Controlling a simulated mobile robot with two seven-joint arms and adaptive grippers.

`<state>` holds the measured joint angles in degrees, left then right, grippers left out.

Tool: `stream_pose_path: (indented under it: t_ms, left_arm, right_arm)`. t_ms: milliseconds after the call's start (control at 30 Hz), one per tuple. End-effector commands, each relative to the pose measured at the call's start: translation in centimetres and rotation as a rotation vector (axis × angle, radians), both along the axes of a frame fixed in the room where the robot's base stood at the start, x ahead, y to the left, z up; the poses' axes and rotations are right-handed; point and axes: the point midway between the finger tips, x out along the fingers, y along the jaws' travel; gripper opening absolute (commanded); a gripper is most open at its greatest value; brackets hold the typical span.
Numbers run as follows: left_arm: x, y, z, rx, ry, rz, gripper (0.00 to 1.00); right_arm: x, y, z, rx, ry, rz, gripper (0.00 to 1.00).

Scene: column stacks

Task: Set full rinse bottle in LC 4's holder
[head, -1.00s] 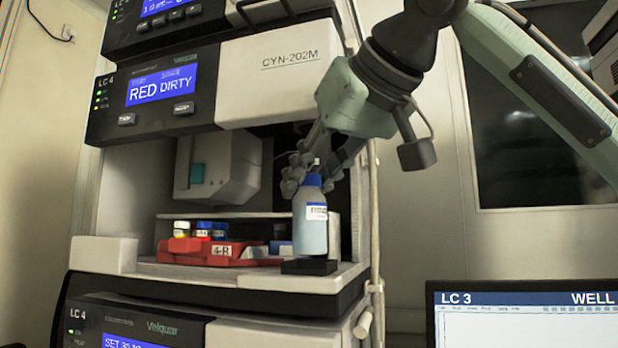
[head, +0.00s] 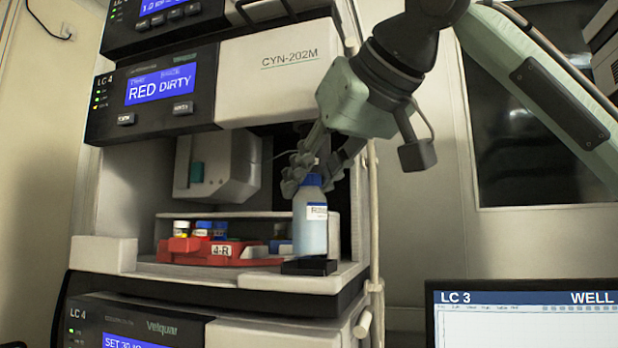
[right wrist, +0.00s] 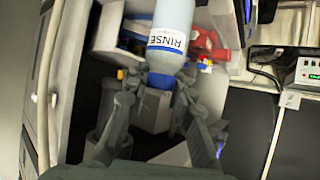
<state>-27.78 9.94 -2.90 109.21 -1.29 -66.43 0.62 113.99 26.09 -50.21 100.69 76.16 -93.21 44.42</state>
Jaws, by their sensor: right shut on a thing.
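The rinse bottle (head: 310,228), clear with a blue cap and a white label, stands upright at the black holder (head: 309,266) on the right of LC 4's open bay. Its base meets the holder; how deep it sits I cannot tell. My right gripper (head: 313,174) is shut on the bottle at its blue cap, coming down from above. In the right wrist view the bottle (right wrist: 168,40) shows its RINSE label, with my right gripper's fingers (right wrist: 160,78) on both sides of the cap. My left gripper is not in view.
A red tray marked 4-R (head: 195,249) with several small capped vials (head: 203,229) lies left of the bottle. LC 4's display (head: 161,84) reads RED DIRTY. A pale pole (head: 374,240) runs close on the right. A monitor (head: 525,320) stands lower right.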

Motion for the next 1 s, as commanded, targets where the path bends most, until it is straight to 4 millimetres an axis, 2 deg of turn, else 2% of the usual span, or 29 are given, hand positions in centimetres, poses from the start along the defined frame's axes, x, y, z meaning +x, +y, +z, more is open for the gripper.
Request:
stream_pose_path:
  t_ms: [1000]
  left_arm:
    - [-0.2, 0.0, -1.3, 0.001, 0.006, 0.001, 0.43]
  right_arm:
    - [0.0, 0.0, -1.7, 0.0, 0.0, 0.0, 0.0]
